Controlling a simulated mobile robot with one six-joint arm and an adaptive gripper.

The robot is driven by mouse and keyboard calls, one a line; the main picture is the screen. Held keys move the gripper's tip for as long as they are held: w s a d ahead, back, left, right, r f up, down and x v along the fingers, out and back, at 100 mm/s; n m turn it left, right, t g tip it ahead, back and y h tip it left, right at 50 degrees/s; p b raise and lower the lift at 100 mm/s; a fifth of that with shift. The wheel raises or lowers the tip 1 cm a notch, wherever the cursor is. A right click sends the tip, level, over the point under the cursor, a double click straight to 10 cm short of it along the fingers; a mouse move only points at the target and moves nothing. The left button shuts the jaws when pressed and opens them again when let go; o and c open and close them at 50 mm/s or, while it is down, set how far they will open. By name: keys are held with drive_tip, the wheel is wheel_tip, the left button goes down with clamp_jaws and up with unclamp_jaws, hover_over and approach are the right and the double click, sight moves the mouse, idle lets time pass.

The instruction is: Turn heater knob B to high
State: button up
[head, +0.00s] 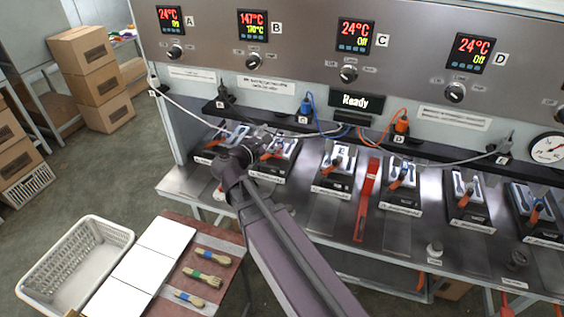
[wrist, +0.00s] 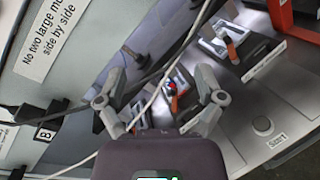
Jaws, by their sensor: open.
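Heater knob B (head: 254,61) is a small dark round knob on the grey upper panel in the head view. It sits below display B (head: 252,25), which reads 147°C over a yellow lower value of about 170. Knob B does not show in the wrist view.
Knobs A (head: 174,51), C (head: 348,73) and D (head: 454,92) share the panel. Cables and plugs, including a blue plug (head: 306,104), hang along the ledge below. Several presses stand on the bench.

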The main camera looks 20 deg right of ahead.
wheel_tip(320, 180, down, 7)
drive_tip(key=s+d+m+g+y+b, duration=0.1)
drive_tip(key=s+d+m+g+b, duration=0.1)
drive_tip(key=d+m+g, duration=0.1)
drive_tip(key=shift+s+m+y, duration=0.3)
drive_tip(key=shift+s+m, duration=0.05)
drive_tip(key=shift+m, duration=0.25)
drive_tip(key=shift+f, duration=0.1)
drive_tip(key=s+a+f+m+g+y+b, duration=0.1)
drive_tip(key=s+a+f+m+g+y, duration=0.1)
drive_tip(key=s+f+m+y, duration=0.4)
drive_tip(key=s+a+f+m+g+y+b, duration=0.1)
drive_tip(key=s+a+f+m+g+y, duration=0.1)
drive_tip(key=s+f+m+g+y, duration=0.3)
drive_tip(key=shift+s+a+f+m+y, duration=0.35)
drive_tip(key=shift+s+f+m+y, duration=0.35)
drive_tip(key=shift+f+m, duration=0.6)
drive_tip(key=shift+f, duration=0.2)
idle(1.2)
